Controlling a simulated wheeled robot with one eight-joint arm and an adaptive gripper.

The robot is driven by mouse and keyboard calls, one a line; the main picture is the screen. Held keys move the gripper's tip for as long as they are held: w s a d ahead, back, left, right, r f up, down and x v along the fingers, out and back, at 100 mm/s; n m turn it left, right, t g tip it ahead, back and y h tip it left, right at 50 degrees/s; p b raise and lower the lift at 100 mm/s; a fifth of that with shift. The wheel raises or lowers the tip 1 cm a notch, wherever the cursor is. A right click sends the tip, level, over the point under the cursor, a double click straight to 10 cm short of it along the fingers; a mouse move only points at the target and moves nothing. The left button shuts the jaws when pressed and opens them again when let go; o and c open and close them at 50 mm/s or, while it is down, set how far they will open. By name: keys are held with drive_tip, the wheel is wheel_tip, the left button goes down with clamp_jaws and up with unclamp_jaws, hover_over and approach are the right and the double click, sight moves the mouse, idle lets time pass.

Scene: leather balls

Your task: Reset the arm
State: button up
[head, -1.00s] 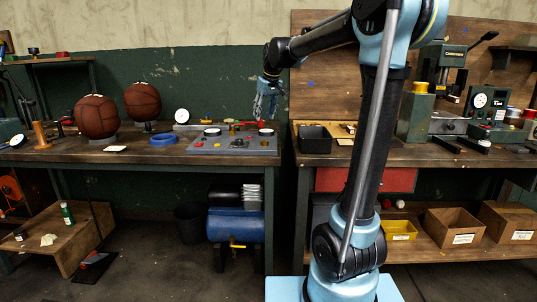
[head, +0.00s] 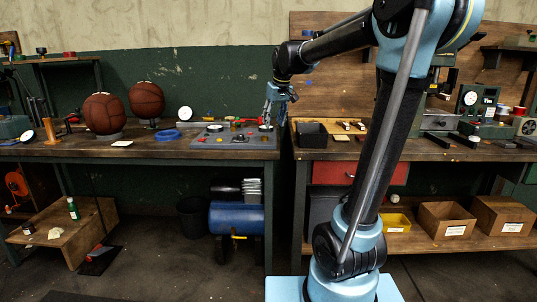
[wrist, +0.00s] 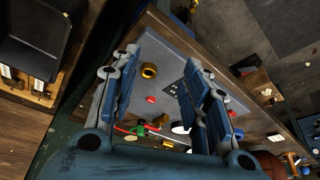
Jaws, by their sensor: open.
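My gripper (head: 277,108) hangs from my bent arm in the head view, above the right end of the left workbench, over a grey panel (head: 225,140). In the wrist view my gripper's two blue fingers (wrist: 163,92) are spread apart with nothing between them. Beyond them lies the grey panel (wrist: 165,60) with a brass ring (wrist: 149,70) and a red button (wrist: 150,99). Two brown leather balls stand on the left bench, one at the left (head: 104,114) and one just right of it (head: 146,100), each on a small stand.
A blue ring (head: 165,135) and a white card (head: 122,143) lie on the left bench. A black tray (head: 312,134) stands on the right bench, close to my gripper. Cardboard boxes (head: 446,220) and a yellow bin (head: 396,222) sit on the lower shelf. A blue tank (head: 236,218) is under the left bench.

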drive_tip(key=s+d+f+m, duration=0.1)
drive_tip(key=s+d+f, duration=0.4)
drive_tip(key=s+f, duration=0.3)
drive_tip(key=s+d+f+m+g+h, duration=0.1)
drive_tip(key=s+d+f, duration=0.5)
drive_tip(key=s, duration=0.7)
drive_tip(key=s+d+f+m, duration=0.2)
drive_tip(key=s+d+f, duration=0.3)
drive_tip(key=s+f, duration=0.5)
drive_tip(key=shift+s+d+f+m+g+h, duration=0.3)
drive_tip(key=shift+s+d+m+h, duration=0.1)
drive_tip(key=shift+s, duration=0.45)
